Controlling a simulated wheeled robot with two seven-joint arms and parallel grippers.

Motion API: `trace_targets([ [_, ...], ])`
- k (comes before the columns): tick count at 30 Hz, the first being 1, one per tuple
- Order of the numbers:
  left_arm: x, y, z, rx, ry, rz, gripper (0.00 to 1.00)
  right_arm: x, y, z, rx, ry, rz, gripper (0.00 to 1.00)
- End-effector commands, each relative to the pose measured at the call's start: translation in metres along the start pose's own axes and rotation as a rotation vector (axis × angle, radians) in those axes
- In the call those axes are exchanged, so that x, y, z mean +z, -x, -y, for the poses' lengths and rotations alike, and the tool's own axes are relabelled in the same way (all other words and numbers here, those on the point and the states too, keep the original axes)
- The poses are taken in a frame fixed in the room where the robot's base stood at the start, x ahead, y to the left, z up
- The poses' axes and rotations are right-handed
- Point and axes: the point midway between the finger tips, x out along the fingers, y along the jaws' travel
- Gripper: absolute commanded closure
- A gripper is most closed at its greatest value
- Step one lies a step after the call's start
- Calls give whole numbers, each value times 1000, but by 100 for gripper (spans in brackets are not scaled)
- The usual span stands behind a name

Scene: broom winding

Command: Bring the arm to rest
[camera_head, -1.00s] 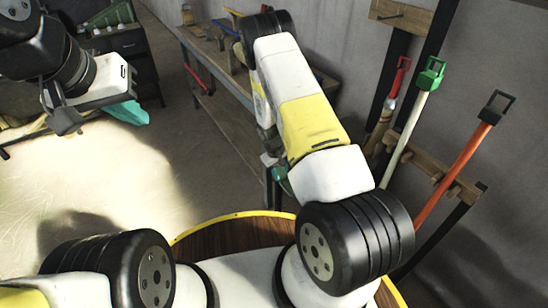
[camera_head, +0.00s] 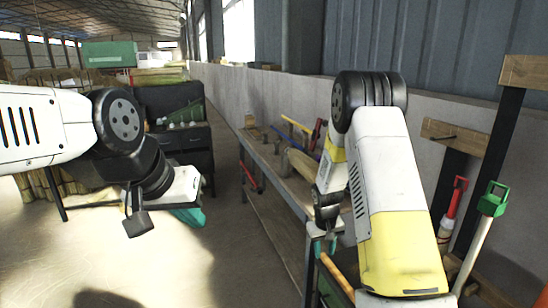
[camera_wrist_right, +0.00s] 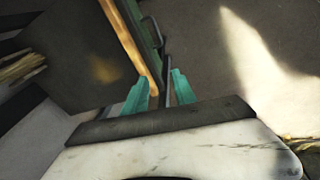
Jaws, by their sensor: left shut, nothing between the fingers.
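My left gripper (camera_head: 187,216) hangs at the left of the head view, with its teal fingertips below the white wrist. It is shut and empty, apart from the bench. My right gripper (camera_head: 324,247) points down near the front edge of the workbench, partly hidden by my right forearm. In the right wrist view its two teal fingers (camera_wrist_right: 160,92) stand apart. A thin dark bar shows between them, and I cannot tell whether it lies between the fingers or beyond them. An orange-brown wooden bar (camera_wrist_right: 128,42) runs down close by the left finger.
A long workbench (camera_head: 265,165) with several tools stands along the grey wall. A rack at the right holds a red-topped tool (camera_head: 454,198) and a green-topped one (camera_head: 492,202). A dark cabinet (camera_head: 182,142) stands behind my left gripper. Open floor (camera_head: 235,240) lies between my arms.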

Motion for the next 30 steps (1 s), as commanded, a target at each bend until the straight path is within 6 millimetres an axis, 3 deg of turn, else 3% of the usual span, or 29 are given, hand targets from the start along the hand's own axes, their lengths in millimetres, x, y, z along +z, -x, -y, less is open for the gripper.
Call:
trace_targets([
  [1, 0, 0, 0, 0, 0, 0, 100, -2, 32, -2, -15, -24, -29, 68],
  [6, 0, 0, 0, 0, 0, 0, 100, 11, 122, -2, -67, -86, -97, 68],
  [11, 0, 0, 0, 0, 0, 0, 100, 37, 198, 1, -113, -128, -164, 68],
  [15, 0, 0, 0, 0, 0, 0, 100, 69, 256, 7, -150, -151, -223, 68],
  [21, 0, 0, 0, 0, 0, 0, 100, 127, 320, 20, -193, -172, -309, 68],
  [24, 0, 0, 0, 0, 0, 0, 100, 156, 342, 27, -208, -177, -350, 68],
  [30, 0, 0, 0, 0, 0, 0, 100, 200, 363, 40, -224, -179, -403, 68],
])
